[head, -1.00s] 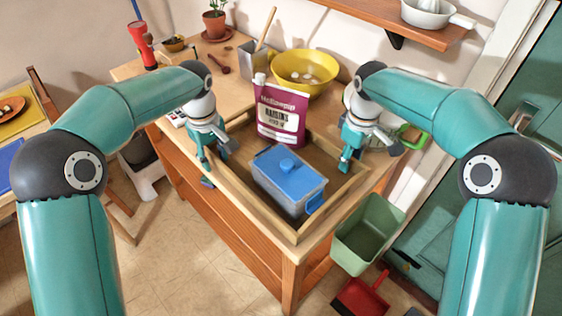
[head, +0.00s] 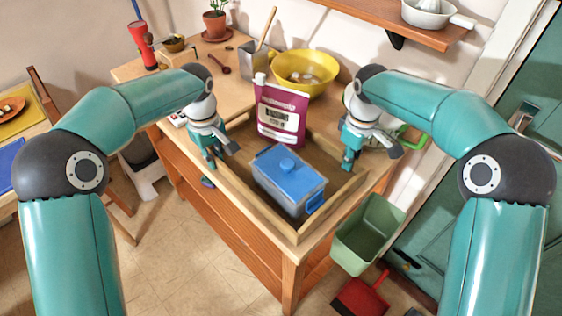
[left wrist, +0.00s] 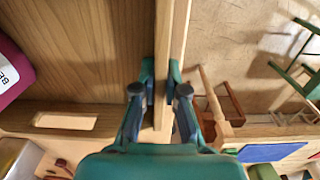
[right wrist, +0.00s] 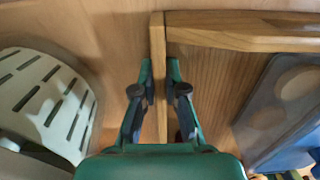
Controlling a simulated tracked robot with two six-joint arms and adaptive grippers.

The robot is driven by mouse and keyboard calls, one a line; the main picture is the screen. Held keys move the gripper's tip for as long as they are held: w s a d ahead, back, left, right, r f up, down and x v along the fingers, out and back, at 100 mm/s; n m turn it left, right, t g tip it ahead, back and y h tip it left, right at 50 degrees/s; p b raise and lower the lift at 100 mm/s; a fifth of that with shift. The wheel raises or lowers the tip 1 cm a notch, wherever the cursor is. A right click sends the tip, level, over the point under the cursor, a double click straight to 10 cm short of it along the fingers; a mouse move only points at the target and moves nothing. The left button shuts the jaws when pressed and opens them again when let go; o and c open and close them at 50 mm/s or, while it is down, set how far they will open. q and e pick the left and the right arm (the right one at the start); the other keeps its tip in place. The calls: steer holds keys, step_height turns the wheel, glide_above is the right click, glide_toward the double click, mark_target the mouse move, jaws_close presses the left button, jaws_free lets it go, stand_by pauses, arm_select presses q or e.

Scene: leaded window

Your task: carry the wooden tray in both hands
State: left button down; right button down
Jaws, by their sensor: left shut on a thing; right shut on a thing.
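The wooden tray (head: 238,190) is at the front of the workbench, with a raisin bag (head: 282,112) and a blue-lidded container (head: 288,178) inside it. My left gripper (head: 212,164) is shut on the tray's left wall; in the left wrist view its fingers (left wrist: 161,88) lie on both sides of that wall. My right gripper (head: 347,166) is shut on the tray's right wall; in the right wrist view its fingers (right wrist: 159,88) straddle the wall. I cannot tell whether the tray's underside touches the bench.
A yellow bowl (head: 304,72), a metal caddy (head: 252,62) and a red flashlight (head: 142,45) stand behind the tray on the bench. A green bin (head: 368,234) and a red dustpan (head: 360,297) are on the floor at the bench's right front.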

arm_select(q)
steer(key=shift+w+r, duration=0.1)
steer(key=shift+r, duration=0.1)
arm_select(e)
steer(key=shift+r, duration=0.2)
